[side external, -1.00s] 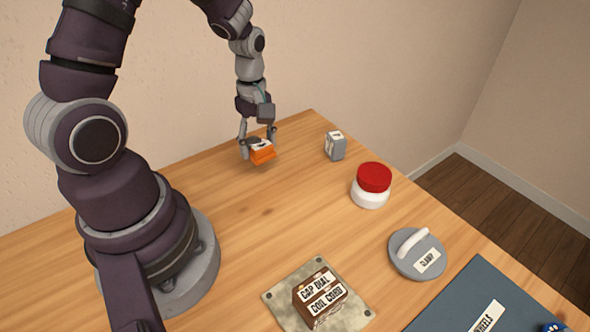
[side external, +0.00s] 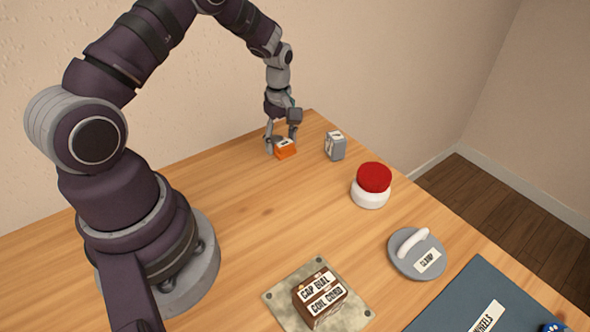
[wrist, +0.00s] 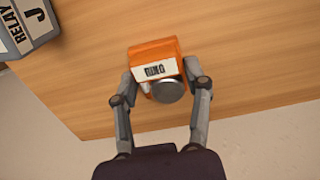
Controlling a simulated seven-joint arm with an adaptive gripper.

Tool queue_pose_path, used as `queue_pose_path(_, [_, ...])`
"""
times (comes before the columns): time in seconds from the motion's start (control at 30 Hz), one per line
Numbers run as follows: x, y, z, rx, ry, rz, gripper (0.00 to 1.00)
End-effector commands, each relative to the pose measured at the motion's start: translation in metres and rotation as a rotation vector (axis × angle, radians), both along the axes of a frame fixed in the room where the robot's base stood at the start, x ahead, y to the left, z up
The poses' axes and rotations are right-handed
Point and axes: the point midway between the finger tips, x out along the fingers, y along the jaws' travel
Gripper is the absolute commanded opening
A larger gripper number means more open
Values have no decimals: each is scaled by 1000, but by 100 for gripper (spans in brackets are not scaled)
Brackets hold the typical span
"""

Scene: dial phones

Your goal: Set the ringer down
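The orange block (side external: 286,149), with a white label and a round grey metal part seen in the wrist view (wrist: 155,50), appears to be the ringer. Its label is too small and turned to read surely. My gripper (side external: 281,143) is around it, one finger on each side, near the table's far corner. In the wrist view my gripper's fingers (wrist: 160,80) appear to press on its sides. The block is at or just above the wooden table (side external: 225,220); I cannot tell whether it touches.
A grey relay block (side external: 335,146) stands close to the right; it also shows in the wrist view (wrist: 32,22). A red-lidded white jar (side external: 372,186), a grey clamp disc (side external: 415,255), a brown labelled block (side external: 320,298) and a dark mat (side external: 455,305) lie nearer. The table's middle is clear.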

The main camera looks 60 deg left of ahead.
Motion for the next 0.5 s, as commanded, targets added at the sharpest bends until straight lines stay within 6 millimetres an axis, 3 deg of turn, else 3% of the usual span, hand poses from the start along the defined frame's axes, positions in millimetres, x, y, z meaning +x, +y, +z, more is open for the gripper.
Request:
queue_pose_path(0.03, [0, 0, 0, 0, 0, 0, 56])
queue_pose_path(0.17, [0, 0, 0, 0, 0, 0, 73])
queue_pose_path(0.5, [0, 0, 4, 0, 0, 0, 73])
